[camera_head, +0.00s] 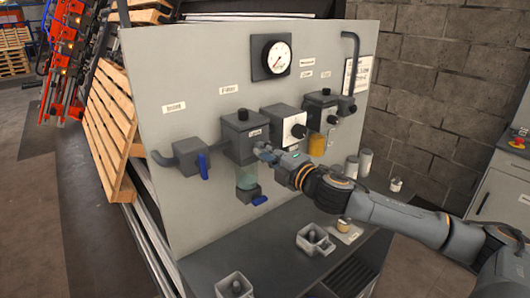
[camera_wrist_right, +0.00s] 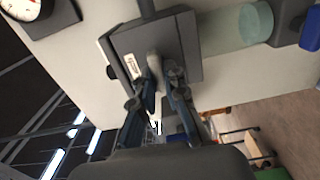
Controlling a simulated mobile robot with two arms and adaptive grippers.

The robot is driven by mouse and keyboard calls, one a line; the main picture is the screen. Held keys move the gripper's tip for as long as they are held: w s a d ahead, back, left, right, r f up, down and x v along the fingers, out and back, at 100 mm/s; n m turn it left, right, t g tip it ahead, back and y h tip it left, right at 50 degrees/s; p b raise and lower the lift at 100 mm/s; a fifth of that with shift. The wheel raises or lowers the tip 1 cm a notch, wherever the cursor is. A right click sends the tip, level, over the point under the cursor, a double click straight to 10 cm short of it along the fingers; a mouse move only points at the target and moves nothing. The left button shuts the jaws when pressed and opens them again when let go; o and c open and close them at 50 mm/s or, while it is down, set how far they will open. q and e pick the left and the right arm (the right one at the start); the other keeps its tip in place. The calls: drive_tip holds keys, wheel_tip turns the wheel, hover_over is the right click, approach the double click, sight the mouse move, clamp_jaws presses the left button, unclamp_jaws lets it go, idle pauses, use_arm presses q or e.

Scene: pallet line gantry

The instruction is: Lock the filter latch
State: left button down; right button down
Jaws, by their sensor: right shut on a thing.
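The filter unit (camera_head: 240,130) is a dark grey block on the panel, with a clear greenish bowl (camera_head: 246,176) under it. My right gripper (camera_head: 263,151) is at the front of this block, by a small white label. In the right wrist view, the block (camera_wrist_right: 187,45) lies sideways and a light grey latch lever (camera_wrist_right: 154,63) sticks out of its face. The fingers of my right gripper (camera_wrist_right: 160,90) are closed around the lever's end. In the head view the gripper hides most of the latch. My left gripper is not in view.
A blue-handled valve (camera_head: 203,166) is left of the filter, and a blue drain handle (camera_head: 259,200) is below its bowl. A regulator (camera_head: 284,127) and a gauge (camera_head: 271,57) are close by. Small containers (camera_head: 314,240) stand on the bench (camera_head: 275,262) below.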

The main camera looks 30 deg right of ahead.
drive_tip(key=c, duration=1.4)
unclamp_jaws()
drive_tip(key=s, duration=1.2)
drive_tip(key=shift+d, duration=0.4)
